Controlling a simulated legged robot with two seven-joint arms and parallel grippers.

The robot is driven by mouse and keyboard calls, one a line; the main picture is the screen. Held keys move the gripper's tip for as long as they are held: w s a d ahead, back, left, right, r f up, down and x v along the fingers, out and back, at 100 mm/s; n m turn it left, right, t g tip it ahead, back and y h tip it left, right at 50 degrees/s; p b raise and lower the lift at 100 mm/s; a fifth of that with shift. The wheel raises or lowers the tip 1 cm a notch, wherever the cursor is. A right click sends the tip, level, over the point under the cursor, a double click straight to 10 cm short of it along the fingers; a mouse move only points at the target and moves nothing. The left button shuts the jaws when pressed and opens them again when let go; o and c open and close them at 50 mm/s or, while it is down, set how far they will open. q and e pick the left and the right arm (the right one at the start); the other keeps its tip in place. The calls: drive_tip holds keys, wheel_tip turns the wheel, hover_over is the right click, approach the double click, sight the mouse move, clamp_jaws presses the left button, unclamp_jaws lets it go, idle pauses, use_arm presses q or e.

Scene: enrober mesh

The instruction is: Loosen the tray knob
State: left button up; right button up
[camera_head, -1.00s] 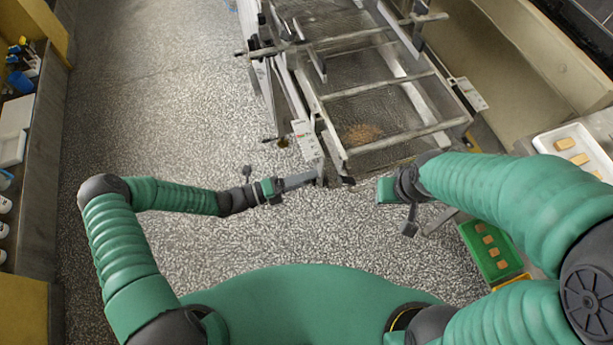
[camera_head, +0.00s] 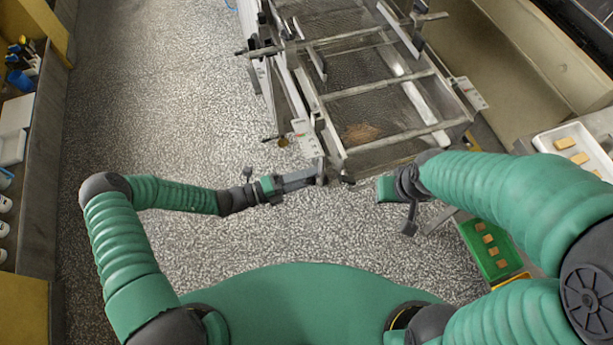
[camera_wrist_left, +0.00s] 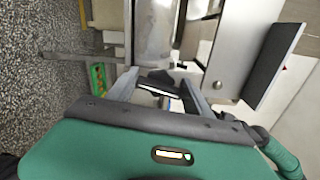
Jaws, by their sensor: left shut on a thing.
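The tray knob (camera_wrist_left: 158,82) looks like a dark piece between my left fingers in the left wrist view. In the head view it is too small and covered to make out clearly. My left gripper (camera_head: 317,176) reaches from the left to the near end of the mesh machine and is shut on the knob. Its two grey fingers (camera_wrist_left: 160,90) show on either side of the dark piece. My right gripper (camera_head: 387,190) hangs just right of the machine's near corner, apart from the left one. Its fingers cannot be made out.
The wire-mesh bed (camera_head: 375,105) with metal crossbars runs away from me. A white tray (camera_head: 545,141) and a green tray (camera_head: 470,238) with tan pieces stand at the right. A shelf (camera_head: 45,150) lines the left wall. Speckled floor (camera_head: 150,90) is free on the left.

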use_arm(q)
drive_tip(key=shift+f, duration=0.2)
idle(0.5)
drive_tip(key=o, duration=1.3)
drive_tip(key=shift+o, duration=0.2)
drive_tip(key=shift+r, duration=0.1)
drive_tip(key=b+v, duration=0.1)
drive_tip(key=v, duration=1.6)
